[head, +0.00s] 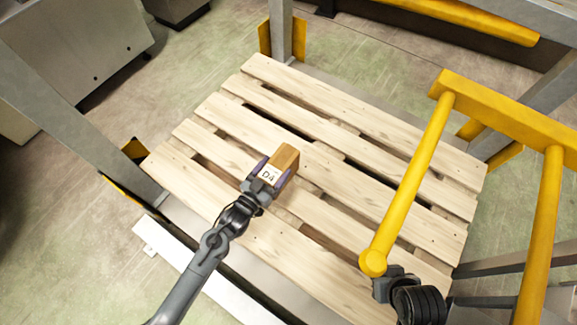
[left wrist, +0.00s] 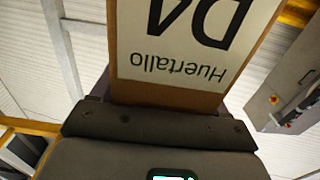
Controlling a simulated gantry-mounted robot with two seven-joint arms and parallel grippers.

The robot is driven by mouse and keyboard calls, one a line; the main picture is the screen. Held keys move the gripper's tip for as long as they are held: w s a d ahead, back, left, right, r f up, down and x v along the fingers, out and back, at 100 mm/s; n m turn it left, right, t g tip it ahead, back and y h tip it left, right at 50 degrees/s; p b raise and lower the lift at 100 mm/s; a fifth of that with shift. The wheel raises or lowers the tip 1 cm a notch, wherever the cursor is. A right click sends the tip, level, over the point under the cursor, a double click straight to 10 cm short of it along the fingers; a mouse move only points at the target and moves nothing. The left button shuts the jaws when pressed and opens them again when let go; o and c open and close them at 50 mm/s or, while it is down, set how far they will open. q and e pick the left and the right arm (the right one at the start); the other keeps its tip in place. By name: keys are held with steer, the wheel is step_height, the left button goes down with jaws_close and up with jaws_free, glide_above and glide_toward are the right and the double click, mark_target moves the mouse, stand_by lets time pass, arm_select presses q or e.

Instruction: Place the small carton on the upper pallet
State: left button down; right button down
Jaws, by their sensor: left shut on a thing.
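The small carton (head: 285,160) is brown with a white label reading D4. In the head view it is over the middle of the wooden pallet (head: 355,122). My left gripper (head: 270,170) is shut on the carton, one finger on each side of it. I cannot tell whether the carton touches the slats or hangs just above them. In the left wrist view the carton (left wrist: 215,98) fills the upper middle, its label upside down, reading D4 and Huertallo. My right arm shows at the lower right, but its fingertips are hidden.
A yellow rail (head: 415,180) crosses over the pallet's right side. Grey posts (head: 281,30) with yellow guards stand around the pallet. The slats around the carton are bare. A grey cabinet (head: 75,45) stands at the upper left.

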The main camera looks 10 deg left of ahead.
arm_select(q)
steer(key=s+a+f+b, duration=0.1)
steer(key=a+f+b, duration=0.4)
steer(key=a+f, duration=0.1)
steer(key=shift+s+a+f, duration=0.2)
steer(key=shift+a+f, duration=0.1)
steer(key=shift+f, duration=0.45)
steer(key=shift+c, duration=1.5)
jaws_free()
steer(key=shift+f, duration=0.3)
steer(key=o, duration=0.3)
steer(key=shift+r, duration=0.15)
